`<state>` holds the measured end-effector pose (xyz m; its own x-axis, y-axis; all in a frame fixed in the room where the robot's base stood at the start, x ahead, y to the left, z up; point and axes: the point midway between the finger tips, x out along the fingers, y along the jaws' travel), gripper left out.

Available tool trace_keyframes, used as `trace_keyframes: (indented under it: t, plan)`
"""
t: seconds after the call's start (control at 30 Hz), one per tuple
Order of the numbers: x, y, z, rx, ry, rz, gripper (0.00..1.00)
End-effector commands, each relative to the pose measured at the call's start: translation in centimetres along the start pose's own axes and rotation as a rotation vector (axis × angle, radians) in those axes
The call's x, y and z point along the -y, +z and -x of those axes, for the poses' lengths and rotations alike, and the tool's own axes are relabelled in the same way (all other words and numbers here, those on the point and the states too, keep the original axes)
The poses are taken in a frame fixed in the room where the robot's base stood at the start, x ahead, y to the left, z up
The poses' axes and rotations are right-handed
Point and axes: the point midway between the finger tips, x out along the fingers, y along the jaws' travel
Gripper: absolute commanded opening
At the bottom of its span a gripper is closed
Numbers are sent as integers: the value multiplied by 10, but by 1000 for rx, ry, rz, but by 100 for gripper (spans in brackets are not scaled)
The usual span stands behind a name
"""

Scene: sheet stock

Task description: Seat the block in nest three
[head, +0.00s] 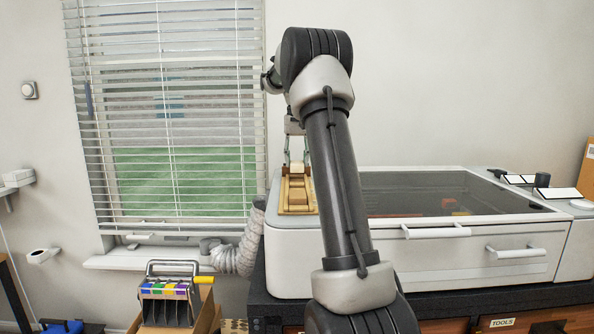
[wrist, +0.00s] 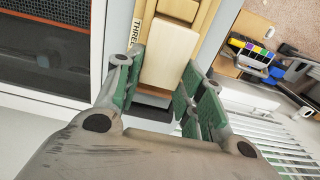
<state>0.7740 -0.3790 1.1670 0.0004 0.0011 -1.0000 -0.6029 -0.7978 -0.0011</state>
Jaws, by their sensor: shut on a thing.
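A pale wooden block (wrist: 168,55) is between the green-padded fingers of my gripper (wrist: 158,90) in the wrist view, and the gripper is shut on it. The block is over or in a tan wooden nest tray (wrist: 207,18) with the word THREE printed on its edge beside the block. I cannot tell whether the block touches the nest's floor. In the head view my gripper (head: 296,152) points down over the tray (head: 284,208), on the left end of a white machine. The fingertips and block are hard to make out there.
The white machine (head: 430,268) with a dark glass lid (head: 415,192) fills the right side. A window with blinds (head: 165,110) is behind on the left. A grey hose (head: 240,256) and a rack with coloured clips (head: 170,290) stand left of the machine.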

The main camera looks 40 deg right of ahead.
Motion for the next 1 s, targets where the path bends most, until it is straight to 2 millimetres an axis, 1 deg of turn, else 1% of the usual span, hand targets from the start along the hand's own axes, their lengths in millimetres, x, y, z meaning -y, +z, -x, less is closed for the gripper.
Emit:
trace_keyframes:
  t: [0.23,0.57,0.6,0.67,0.7,0.73,1.0]
  plan:
    - [0,0,-33,1,0,1,17]
    - [0,0,-37,1,0,1,17]
    - [0,0,-38,1,0,1,40]
    - [0,0,-37,0,0,1,51]
    - [0,0,-37,0,0,1,59]
    - [0,0,-37,0,0,1,60]
    - [0,0,-37,0,0,1,60]
